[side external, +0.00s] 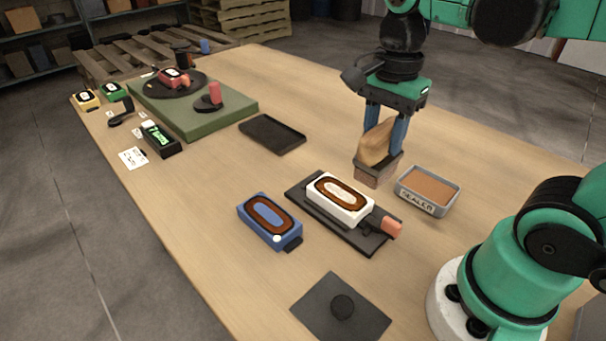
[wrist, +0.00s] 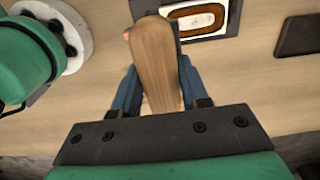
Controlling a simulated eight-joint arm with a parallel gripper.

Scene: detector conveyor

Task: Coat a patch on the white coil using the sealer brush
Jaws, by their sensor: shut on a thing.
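My gripper (side external: 385,135) is shut on the wooden handle of the sealer brush (side external: 376,147). The brush's brownish block end (side external: 376,170) points down, close to the table behind the white coil; I cannot tell if it touches the table. In the wrist view the handle of the brush (wrist: 156,60) fills the space between the blue fingers and hides its lower end. The white coil (side external: 338,199), with a brown oval winding, lies on a dark plate (side external: 296,192). It also shows at the top of the wrist view (wrist: 192,33). The grey sealer tray (side external: 427,190) holds a tan fill, right of the brush.
A blue coil (side external: 268,220) lies left of the white one. A dark empty tray (side external: 272,134) and a dark plate with a round knob (side external: 341,306) lie on the table. A green platform (side external: 190,108) with a turntable stands farther back. An orange-tipped part (side external: 391,228) sits beside the white coil.

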